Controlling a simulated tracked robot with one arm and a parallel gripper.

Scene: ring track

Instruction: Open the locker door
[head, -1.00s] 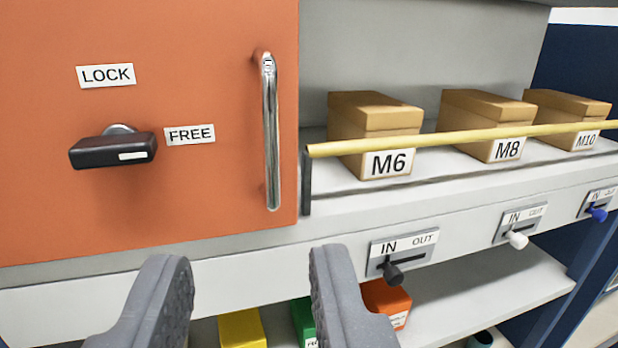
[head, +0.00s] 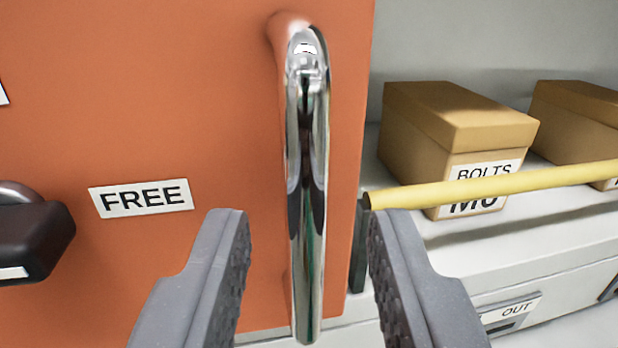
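The orange locker door (head: 150,95) fills the left half of the head view and looks closed. Its chrome vertical bar handle (head: 306,190) stands near the door's right edge. My gripper (head: 308,225) is open and empty, with one finger on each side of the handle in the picture. I cannot tell whether the fingers reach around the bar in depth. No contact is visible. The black latch knob (head: 30,235) is cut off at the left edge, its lever pointing sideways beside the FREE label (head: 141,198).
A yellow rod (head: 490,186) runs across the shelf to the right, its end close to my right finger. Behind it stand a cardboard bolts box (head: 420,130) and another box (head: 585,115). An IN/OUT slide plate (head: 510,312) sits on the shelf front below.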

